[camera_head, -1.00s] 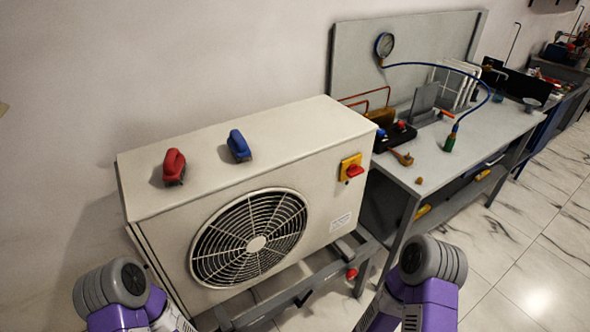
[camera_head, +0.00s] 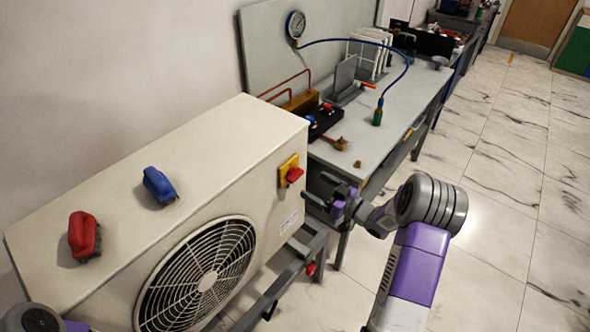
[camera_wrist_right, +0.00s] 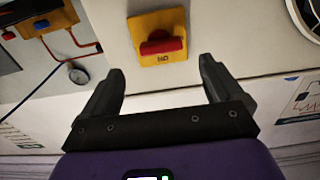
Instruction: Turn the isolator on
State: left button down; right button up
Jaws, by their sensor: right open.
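The isolator is a red rotary handle (camera_head: 294,175) on a yellow plate (camera_head: 285,168), on the front of the beige fan unit near its right end. It also shows in the right wrist view, with the red handle (camera_wrist_right: 161,43) lying across the yellow plate (camera_wrist_right: 155,22) and small lettering below it. My right gripper (camera_head: 324,190) is open and empty, just right of the isolator in the head view. In the right wrist view its two fingers (camera_wrist_right: 160,80) are apart, with the handle beyond the gap between them, not touched. My left gripper is not in view.
The beige unit (camera_head: 130,170) carries a red handle tool (camera_head: 83,236) and a blue one (camera_head: 159,185) on top. A grey bench (camera_head: 385,130) with a gauge (camera_head: 295,24), blue hose and manifold stands behind right. Open marble floor (camera_head: 500,190) lies to the right.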

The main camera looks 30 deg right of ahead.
aim_at(299, 176)
jog(key=shift+b+x, duration=0.35)
jog(key=shift+x, duration=3.15)
jog(key=c, duration=1)
jog(key=shift+c, duration=0.2)
